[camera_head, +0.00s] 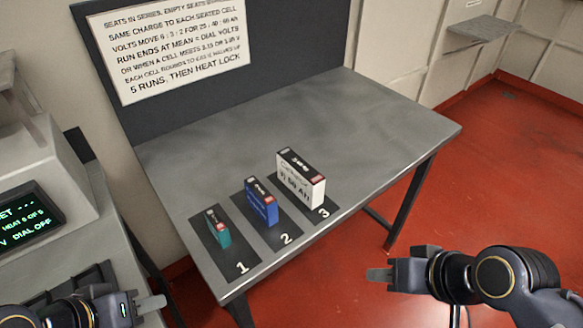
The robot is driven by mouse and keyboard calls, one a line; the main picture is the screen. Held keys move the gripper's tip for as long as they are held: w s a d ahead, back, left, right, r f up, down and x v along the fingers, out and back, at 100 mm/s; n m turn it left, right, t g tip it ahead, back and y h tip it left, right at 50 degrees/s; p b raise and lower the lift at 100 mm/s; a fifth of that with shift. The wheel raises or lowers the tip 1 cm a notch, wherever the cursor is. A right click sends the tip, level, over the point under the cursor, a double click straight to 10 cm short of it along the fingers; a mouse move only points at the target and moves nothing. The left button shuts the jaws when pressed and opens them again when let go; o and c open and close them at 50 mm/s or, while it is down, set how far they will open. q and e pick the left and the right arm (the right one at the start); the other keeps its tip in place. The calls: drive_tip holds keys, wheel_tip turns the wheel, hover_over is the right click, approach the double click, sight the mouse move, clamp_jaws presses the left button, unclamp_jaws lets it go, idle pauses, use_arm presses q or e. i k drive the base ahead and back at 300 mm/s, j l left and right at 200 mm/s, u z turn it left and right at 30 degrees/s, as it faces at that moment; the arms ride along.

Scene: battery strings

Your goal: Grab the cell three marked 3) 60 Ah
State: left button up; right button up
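The white cell marked 3) 60 Ah (299,184) stands upright on the dark mat numbered 3, near the front edge of the grey table. Its top is black with a small red patch. My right gripper (372,274) is at the lower right, in front of the table and apart from the cell. My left gripper (160,303) is at the lower left, low and apart from the cells. Both grippers are seen from the side, so their finger gaps do not show.
A blue cell (261,204) stands on mat 2 and a smaller teal cell (217,231) on mat 1. The grey table (380,110) is clear behind and right of them. A sign (170,45) is on the back panel. A device with a green-text display (27,222) is at left.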

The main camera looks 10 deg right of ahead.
sight(309, 185)
drive_tip(key=i+l+u, duration=0.15)
drive_tip(key=l+u, duration=0.15)
drive_tip(key=i+l+u, duration=0.1)
drive_tip(key=l+u, duration=0.2)
drive_tip(key=i+l+u, duration=0.1)
drive_tip(key=l+u, duration=0.25)
drive_tip(key=l, duration=0.15)
